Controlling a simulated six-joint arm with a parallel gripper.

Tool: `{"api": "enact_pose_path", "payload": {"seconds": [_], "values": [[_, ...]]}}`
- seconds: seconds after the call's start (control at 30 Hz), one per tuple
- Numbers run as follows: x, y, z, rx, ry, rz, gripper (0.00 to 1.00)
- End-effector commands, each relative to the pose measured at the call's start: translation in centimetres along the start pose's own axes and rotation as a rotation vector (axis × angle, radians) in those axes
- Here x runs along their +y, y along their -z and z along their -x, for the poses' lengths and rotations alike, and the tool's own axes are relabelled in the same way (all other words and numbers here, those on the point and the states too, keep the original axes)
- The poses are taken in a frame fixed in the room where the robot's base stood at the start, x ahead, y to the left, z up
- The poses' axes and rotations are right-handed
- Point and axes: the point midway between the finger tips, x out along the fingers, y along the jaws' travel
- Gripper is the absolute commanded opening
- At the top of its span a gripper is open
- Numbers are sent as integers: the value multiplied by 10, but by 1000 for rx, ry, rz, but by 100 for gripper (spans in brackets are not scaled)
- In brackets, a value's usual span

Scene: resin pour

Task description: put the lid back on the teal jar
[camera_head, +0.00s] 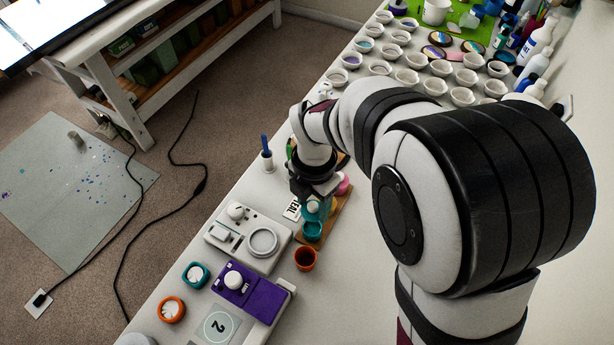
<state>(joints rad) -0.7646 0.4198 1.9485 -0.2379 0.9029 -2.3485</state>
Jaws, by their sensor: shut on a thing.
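My gripper (314,196) points down over the wooden board and is shut on a small teal piece (318,211) with a paler round part. My gripper hides much of this piece, so I cannot tell for sure that it is the lid. Just below it is an open teal container (312,232), which looks like the teal jar. I cannot tell whether the two touch. A separate teal ring-shaped piece (195,275) with a white centre lies to the left on the table.
A white card (292,210) stands beside the wooden board (335,221). An orange cup (305,259) is in front. A grey-white scale (247,240), a purple device (252,295) and an orange ring-shaped piece (171,309) sit nearby. Several white cups fill the far table.

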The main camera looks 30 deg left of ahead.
Motion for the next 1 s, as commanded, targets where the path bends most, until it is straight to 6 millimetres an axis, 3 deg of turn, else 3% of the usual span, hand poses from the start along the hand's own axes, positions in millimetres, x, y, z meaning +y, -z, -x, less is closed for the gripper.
{"api": "enact_pose_path", "payload": {"seconds": [0.5,1.0], "values": [[-3,2,-56,1,2,5,5],[-2,2,-63,0,1,4,5]]}}
